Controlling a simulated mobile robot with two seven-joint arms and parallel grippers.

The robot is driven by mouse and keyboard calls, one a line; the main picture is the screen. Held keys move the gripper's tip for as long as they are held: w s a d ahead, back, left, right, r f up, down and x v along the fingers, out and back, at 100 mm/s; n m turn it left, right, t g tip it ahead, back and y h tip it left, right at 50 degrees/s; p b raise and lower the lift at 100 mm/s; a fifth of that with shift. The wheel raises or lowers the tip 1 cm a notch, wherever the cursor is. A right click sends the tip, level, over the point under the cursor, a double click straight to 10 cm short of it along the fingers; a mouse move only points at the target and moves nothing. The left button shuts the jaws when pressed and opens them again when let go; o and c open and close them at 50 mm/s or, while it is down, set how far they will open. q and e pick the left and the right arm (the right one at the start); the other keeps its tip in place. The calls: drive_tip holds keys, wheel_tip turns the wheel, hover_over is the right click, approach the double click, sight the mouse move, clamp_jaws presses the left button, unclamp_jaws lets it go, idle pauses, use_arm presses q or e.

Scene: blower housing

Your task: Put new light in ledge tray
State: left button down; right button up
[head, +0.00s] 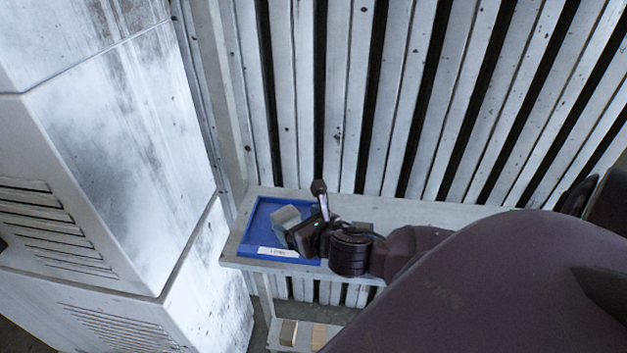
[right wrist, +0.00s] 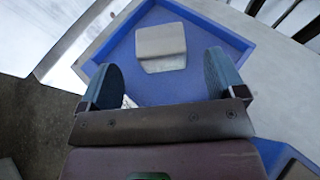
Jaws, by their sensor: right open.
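The blue ledge tray (head: 258,222) sits on the left end of the ledge, with a white label on its front wall. A pale grey, block-like piece (head: 284,217), likely the new light, lies in the tray. In the right wrist view this piece (right wrist: 160,46) rests on the blue tray floor (right wrist: 165,90) near a corner, with nothing gripping it. My right gripper (head: 301,230) is over the right part of the tray. Its two blue-grey fingers (right wrist: 160,72) are spread and empty, and the piece lies beyond their tips. My left gripper is not in view.
The ledge (head: 460,213) runs right along a slatted wall (head: 400,90). A tall, stained white housing with louvres (head: 110,170) stands close on the left. Below the ledge, a lower shelf holds small tan blocks (head: 288,333). My right arm hides much of the lower right.

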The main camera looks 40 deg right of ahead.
drive_tip(key=v, duration=0.5)
drive_tip(key=shift+s+r, duration=0.15)
drive_tip(key=shift+s, duration=0.2)
idle(0.3)
